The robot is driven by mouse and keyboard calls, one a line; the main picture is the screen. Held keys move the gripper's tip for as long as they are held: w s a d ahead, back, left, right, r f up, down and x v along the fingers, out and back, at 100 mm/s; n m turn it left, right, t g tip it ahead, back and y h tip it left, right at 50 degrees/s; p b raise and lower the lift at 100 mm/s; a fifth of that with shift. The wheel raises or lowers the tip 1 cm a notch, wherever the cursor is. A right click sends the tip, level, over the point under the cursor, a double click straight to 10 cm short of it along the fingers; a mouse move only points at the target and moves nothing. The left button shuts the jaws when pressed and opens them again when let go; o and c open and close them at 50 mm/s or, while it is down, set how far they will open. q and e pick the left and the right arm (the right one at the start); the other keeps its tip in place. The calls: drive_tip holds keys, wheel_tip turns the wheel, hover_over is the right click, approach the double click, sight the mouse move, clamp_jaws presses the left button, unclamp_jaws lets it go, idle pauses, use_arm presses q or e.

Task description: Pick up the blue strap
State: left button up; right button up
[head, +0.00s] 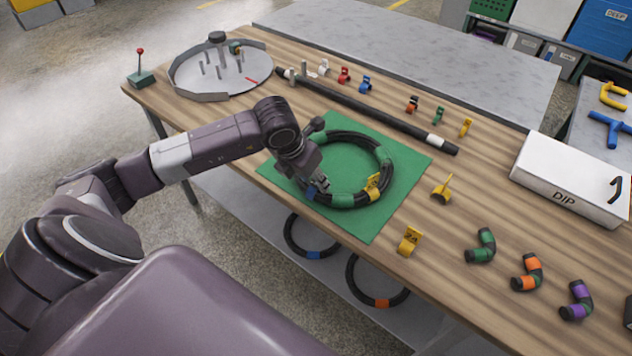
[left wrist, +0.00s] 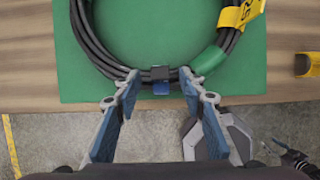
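A black hose coil (head: 388,170) lies on a green mat (head: 410,165) on the wooden table; it also shows in the left wrist view (left wrist: 96,48). A small blue piece (left wrist: 161,88), which looks like the blue strap, sits at the coil's near edge with a dark band (left wrist: 160,73) above it. In the head view it shows partly beside my fingers. My left gripper (left wrist: 159,82) is open, with one fingertip on each side of the blue piece, apart from it. Whether the fingers reach down to its height is unclear.
The coil also carries green wraps and a yellow tag (head: 373,182). Another blue clip (head: 365,83) stands in a row at the back. A black bar (head: 370,112) lies behind the mat. A white DIP box (head: 570,178) is at right.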

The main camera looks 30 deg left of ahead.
sight(313, 187)
use_arm(q)
clamp_jaws()
drive_tip(key=shift+r, duration=0.15)
wheel_tip(313, 187, up, 20)
drive_tip(key=b, duration=0.2)
idle(0.5)
drive_tip(key=c, duration=0.7)
unclamp_jaws()
clamp_jaws()
